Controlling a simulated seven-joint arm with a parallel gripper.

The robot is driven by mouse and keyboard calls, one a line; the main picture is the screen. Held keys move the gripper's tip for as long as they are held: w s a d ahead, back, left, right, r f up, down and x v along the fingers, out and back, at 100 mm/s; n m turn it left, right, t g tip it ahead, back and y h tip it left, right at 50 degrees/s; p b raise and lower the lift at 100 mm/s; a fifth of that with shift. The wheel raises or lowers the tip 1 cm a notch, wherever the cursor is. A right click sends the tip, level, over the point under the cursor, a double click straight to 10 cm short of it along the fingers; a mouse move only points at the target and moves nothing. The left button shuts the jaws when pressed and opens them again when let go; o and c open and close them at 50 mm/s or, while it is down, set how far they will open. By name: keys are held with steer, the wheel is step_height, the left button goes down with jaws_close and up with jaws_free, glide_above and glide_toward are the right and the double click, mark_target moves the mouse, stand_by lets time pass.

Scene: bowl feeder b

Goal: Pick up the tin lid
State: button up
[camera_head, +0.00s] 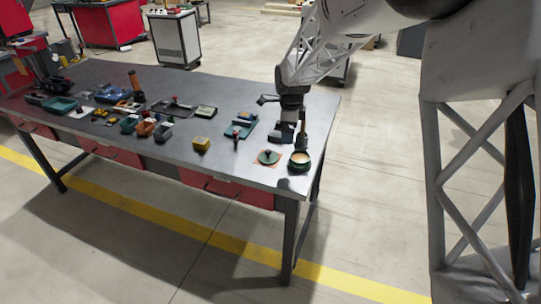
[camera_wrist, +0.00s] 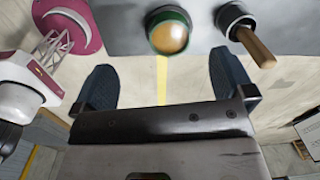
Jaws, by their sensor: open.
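In the head view, the tin lid (camera_head: 268,157) looks like a flat green disc with a small dark knob. It lies on an orange patch near the table's front right corner. An open tin (camera_head: 300,161) with a green rim and pale contents stands just right of it; it also shows at the top of the wrist view (camera_wrist: 168,32). My gripper (camera_head: 290,113) is above the table, behind the lid and apart from it. In the wrist view its two fingers (camera_wrist: 163,75) are wide apart with nothing between them. I cannot make out the lid in the wrist view.
A wooden-handled item (camera_head: 303,125) stands behind the tin, close to my gripper; its handle shows in the wrist view (camera_wrist: 256,46). A yellow block (camera_head: 201,144) and a teal tray (camera_head: 241,129) lie to the left.

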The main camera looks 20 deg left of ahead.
steer(key=m, duration=0.2)
glide_above(268, 151)
steer(key=f, duration=0.6)
steer(key=shift+w+f, duration=0.2)
steer(key=shift+w, duration=0.05)
steer(key=shift+d, duration=0.1)
steer(key=shift+f, duration=1.25)
steer(key=shift+s+f, duration=0.2)
steer(key=shift+f, duration=2.4)
steer(key=c, duration=0.8)
